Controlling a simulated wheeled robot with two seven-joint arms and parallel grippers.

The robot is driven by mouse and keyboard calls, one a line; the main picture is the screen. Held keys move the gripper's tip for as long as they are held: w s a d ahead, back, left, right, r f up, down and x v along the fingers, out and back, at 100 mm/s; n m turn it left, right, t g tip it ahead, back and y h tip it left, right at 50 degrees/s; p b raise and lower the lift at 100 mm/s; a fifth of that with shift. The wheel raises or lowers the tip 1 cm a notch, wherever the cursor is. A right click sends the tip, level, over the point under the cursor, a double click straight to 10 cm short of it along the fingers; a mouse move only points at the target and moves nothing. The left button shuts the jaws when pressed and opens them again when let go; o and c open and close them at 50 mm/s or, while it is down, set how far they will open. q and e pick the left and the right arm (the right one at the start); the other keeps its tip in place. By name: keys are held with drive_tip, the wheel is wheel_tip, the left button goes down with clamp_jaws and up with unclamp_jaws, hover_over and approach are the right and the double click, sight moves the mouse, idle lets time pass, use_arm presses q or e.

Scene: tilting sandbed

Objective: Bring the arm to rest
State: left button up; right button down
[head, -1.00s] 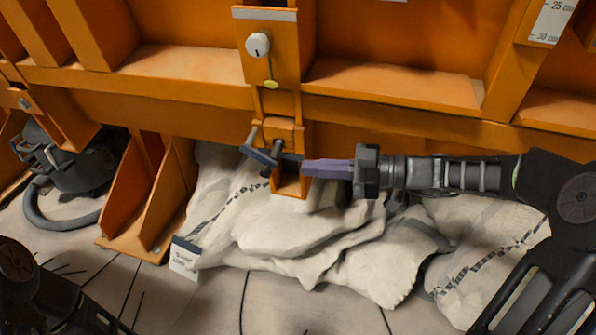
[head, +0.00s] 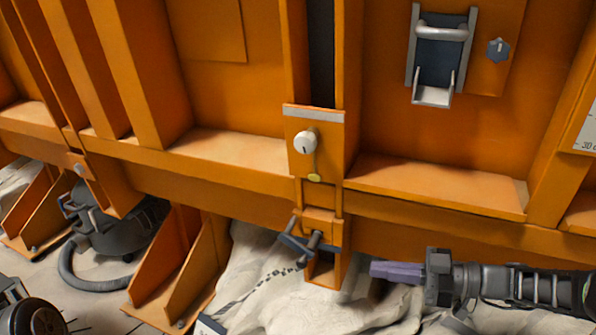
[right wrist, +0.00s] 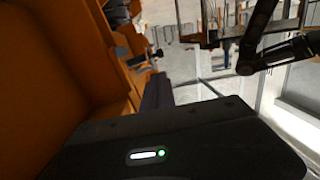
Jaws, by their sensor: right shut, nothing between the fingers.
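My right gripper (head: 376,270) is at the lower right of the head view, its purple fingers together and empty. The fingers point left at a small orange spout (head: 325,268) with a dark handle (head: 300,247), and a gap lies between them. My right arm runs from the gripper to the right edge. In the right wrist view, a dark finger (right wrist: 157,92) shows beside the orange structure. Part of my left arm shows at the bottom left of the head view. Its gripper is out of the picture.
The orange sandbed wall (head: 215,155) fills most of the head view, with a white knob (head: 305,142) above the spout. Pale sandbags (head: 260,275) lie below. A black vacuum (head: 120,230) and orange floor brackets (head: 180,265) stand left.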

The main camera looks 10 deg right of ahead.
drive_tip(key=s+d+f+m+g+h, duration=0.2)
drive_tip(key=f+m+h, duration=0.3)
drive_tip(key=f+m, duration=0.7)
drive_tip(key=s+d+f+m+g+h, duration=0.1)
drive_tip(key=s+f+m+h, duration=0.35)
drive_tip(key=f, duration=1.35)
drive_tip(key=s+a+f+m+g+h, duration=0.1)
drive_tip(key=s+a+f+m+h, duration=0.25)
drive_tip(key=a+f, duration=0.55)
drive_tip(key=s+a+f+n+g+y+p, duration=0.1)
drive_tip(key=s+a+n, duration=0.2)
drive_tip(key=s+a, duration=0.25)
drive_tip(key=s+a+f+n+g+y, duration=0.1)
drive_tip(key=s+a+n+g, duration=0.1)
drive_tip(key=s+a, duration=0.4)
wheel_tip(320, 180, up, 25)
drive_tip(key=a+p, duration=0.1)
drive_tip(key=p, duration=2.4)
drive_tip(key=shift+w+a, duration=0.15)
drive_tip(key=shift+w, duration=0.15)
